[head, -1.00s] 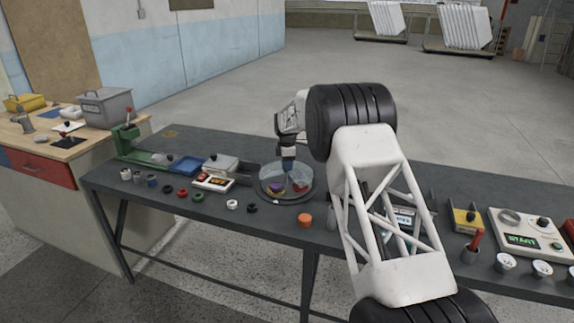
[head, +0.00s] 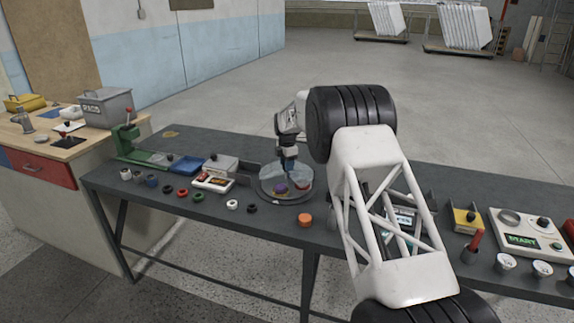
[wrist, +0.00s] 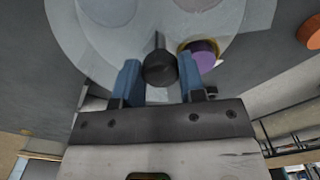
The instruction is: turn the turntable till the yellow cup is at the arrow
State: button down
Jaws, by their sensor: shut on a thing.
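The turntable (head: 264,194) is a round grey disc with pale dividers on the dark bench. My gripper (head: 288,165) reaches down over its middle. In the wrist view, my gripper's blue fingers (wrist: 159,82) are on either side of a dark round knob (wrist: 160,68) and shut on it. A purple round thing (head: 280,189) sits at the disc's front; in the wrist view a yellow rim (wrist: 184,46) shows beside its purple top (wrist: 204,54). I cannot tell whether that is the yellow cup. A red thing (head: 304,183) is at the disc's right. I cannot make out the arrow clearly.
An orange round piece (head: 305,220) lies right of the turntable near the bench's front edge. White and black rings (head: 232,204) lie to its front left. A grey box (head: 220,164) and a white device (head: 213,183) stand to its left.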

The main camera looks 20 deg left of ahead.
jog(key=c, duration=0.7)
grip_release()
jog(key=shift+r, duration=0.1)
jog(key=shift+r, duration=3.85)
